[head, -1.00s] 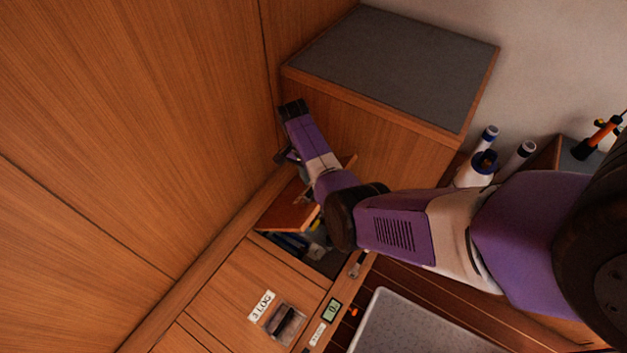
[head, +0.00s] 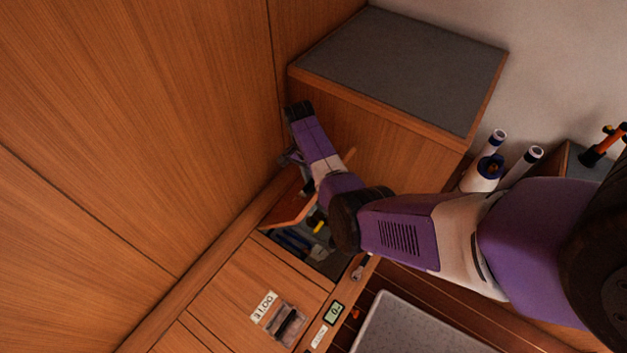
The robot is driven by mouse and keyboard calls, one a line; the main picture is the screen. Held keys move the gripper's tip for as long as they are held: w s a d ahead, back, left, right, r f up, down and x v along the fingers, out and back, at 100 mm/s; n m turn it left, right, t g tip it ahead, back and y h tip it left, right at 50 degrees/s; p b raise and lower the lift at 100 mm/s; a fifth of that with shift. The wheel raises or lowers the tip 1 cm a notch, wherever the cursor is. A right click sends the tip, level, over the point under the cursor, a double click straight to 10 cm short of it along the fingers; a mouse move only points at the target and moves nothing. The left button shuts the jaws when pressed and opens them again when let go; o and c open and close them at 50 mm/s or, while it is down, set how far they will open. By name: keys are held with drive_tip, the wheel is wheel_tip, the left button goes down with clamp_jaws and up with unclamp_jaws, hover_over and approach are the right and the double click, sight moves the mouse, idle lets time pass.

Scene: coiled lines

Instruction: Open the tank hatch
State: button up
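A wooden hatch lid (head: 289,210) stands tilted up over an open compartment (head: 325,262) in the wooden bench. Blue and yellow items show inside. I cannot read a label on this lid, so I cannot confirm it is the tank hatch. My purple wrist reaches over the lid, and my gripper (head: 290,158) is at its far upper side, close to the wall panel. The fingertips are small and mostly hidden by my wrist, so I cannot tell their opening or whether they touch the lid.
A closed panel with a white label (head: 263,306) and a recessed latch (head: 286,322) lies in front. A small green display (head: 333,312) sits on the bench edge. A grey-topped cabinet (head: 400,65) stands behind, white bottles (head: 484,173) at right. A pale tray top (head: 425,325) is lower right.

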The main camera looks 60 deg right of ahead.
wheel_tip(320, 180, up, 8)
drive_tip(key=w, duration=0.1)
drive_tip(key=shift+w+f, duration=0.15)
drive_tip(key=shift+f, duration=0.1)
drive_tip(key=shift+w+r, duration=0.1)
drive_tip(key=w+r, duration=0.5)
drive_tip(key=w, duration=0.1)
drive_tip(key=shift+w+d+r, duration=0.25)
drive_tip(key=shift+w+r, duration=0.05)
drive_tip(key=shift+r, duration=0.05)
idle(0.8)
drive_tip(key=shift+r, duration=0.1)
idle(0.3)
